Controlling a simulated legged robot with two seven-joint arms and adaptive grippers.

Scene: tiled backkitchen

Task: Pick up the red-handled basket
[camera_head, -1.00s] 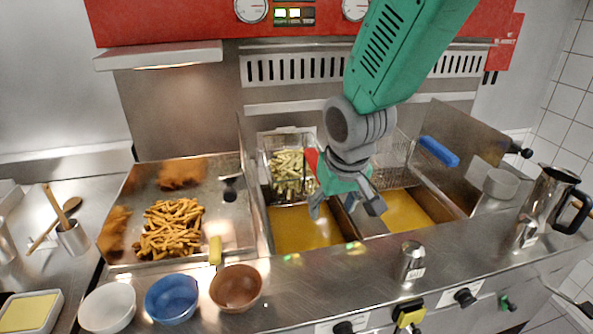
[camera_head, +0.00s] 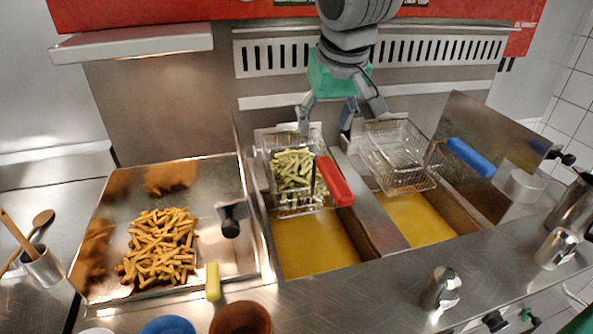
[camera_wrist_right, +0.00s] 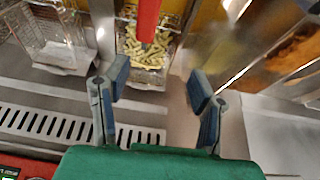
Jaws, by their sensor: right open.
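The red-handled basket (camera_head: 284,196) is a wire basket holding pale fries, hung over the left oil well in the head view. Its red handle (camera_head: 335,181) points toward the front right. My right gripper (camera_head: 330,125) is open and empty, above and behind the basket near the back panel. In the right wrist view the open fingers (camera_wrist_right: 158,85) stand either side of the fries basket (camera_wrist_right: 147,55), with the red handle (camera_wrist_right: 148,18) at the top, beyond the fingertips. I cannot judge the gap in height. My left gripper is not in view.
A blue-handled empty basket (camera_head: 400,160) hangs over the right oil well. A steel tray with cooked fries (camera_head: 160,245) lies left. A metal shaker (camera_head: 441,289) and bowls (camera_head: 240,318) stand along the front counter. The slotted back panel (camera_head: 370,57) is close behind the gripper.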

